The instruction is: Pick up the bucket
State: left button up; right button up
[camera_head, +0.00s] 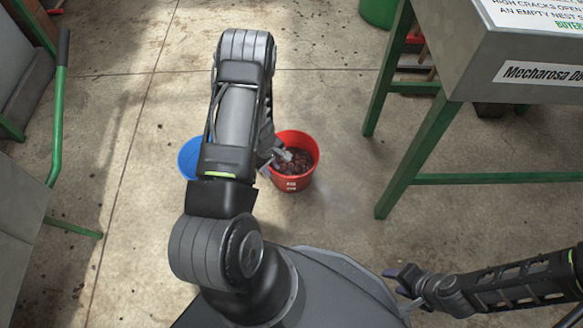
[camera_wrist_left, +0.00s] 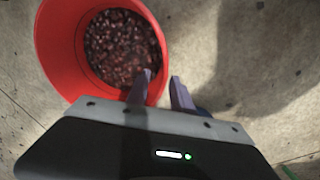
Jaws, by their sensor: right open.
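The red bucket (camera_head: 308,174) stands upright on the floor, with dark reddish beans inside and white lettering on its front. My left gripper (camera_head: 279,160) is at its left rim, partly hidden by my arm. In the left wrist view the red bucket (camera_wrist_left: 58,62) fills the upper left. There my left gripper (camera_wrist_left: 161,76) has its fingers apart, one over the bucket's inside and the other outside the rim. Whether either finger touches the wall cannot be told. My right gripper (camera_head: 403,288) is open and empty at the lower right, away from the bucket.
A blue bucket (camera_head: 188,158) stands left of the red one, partly behind my arm. A metal machine (camera_head: 490,58) on green legs stands at the right. A green rail (camera_head: 58,120) is at the left. The concrete floor between is largely clear.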

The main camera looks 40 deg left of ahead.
aim_at(275, 178)
pick_arm(q)
jog(key=f, duration=0.1)
jog(key=f+b, duration=0.1)
jog(key=f, duration=0.1)
jog(key=f+b, duration=0.1)
jog(key=shift+w+d+f, duration=0.15)
jog(key=shift+w+d, duration=0.05)
jog(key=shift+d, duration=0.1)
jog(key=shift+w+f+b, duration=0.1)
jog(key=shift+f+b, duration=0.3)
jog(key=shift+f, duration=0.1)
jog(key=shift+r, duration=0.1)
grip_shut()
dwell(1.2)
